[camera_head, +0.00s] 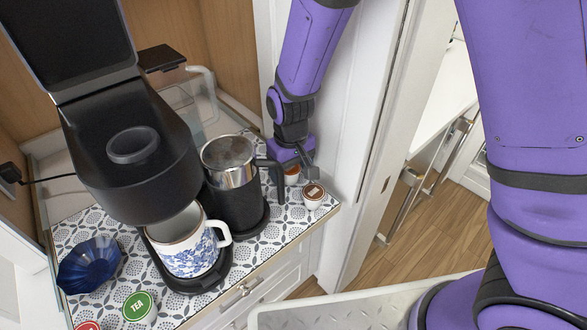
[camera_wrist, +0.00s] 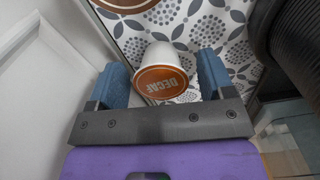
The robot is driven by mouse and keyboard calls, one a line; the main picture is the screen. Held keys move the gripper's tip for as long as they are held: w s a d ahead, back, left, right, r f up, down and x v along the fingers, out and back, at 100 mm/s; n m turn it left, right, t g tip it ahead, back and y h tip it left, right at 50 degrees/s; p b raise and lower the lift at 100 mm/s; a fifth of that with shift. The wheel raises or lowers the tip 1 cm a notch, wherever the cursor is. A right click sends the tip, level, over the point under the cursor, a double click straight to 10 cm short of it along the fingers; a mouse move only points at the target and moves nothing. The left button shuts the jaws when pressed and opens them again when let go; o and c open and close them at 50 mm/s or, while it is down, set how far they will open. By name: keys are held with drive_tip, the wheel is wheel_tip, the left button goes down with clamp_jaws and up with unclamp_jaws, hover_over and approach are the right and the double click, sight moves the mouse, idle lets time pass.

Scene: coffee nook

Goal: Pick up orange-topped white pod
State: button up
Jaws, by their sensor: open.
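The orange-topped white pod (camera_wrist: 161,80), its lid marked DECAF, lies between the two blue fingers of my gripper (camera_wrist: 162,65) in the wrist view. A gap shows on each side, wider on the right, so the fingers look clear of it. In the head view the pod (camera_head: 291,177) is partly hidden behind my gripper (camera_head: 304,168), which reaches down at the right end of the counter. My gripper is open.
A brown-topped pod (camera_head: 314,193) stands close by at the counter's right edge. A black and steel jug (camera_head: 232,190) stands just left of my gripper. Further left are the coffee machine (camera_head: 135,150), a blue-patterned mug (camera_head: 185,245), a blue bowl (camera_head: 90,264) and a green-topped tea pod (camera_head: 138,306).

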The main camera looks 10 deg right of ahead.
drive_tip(key=shift+c, duration=0.4)
drive_tip(key=c, duration=0.8)
drive_tip(key=shift+o, duration=0.2)
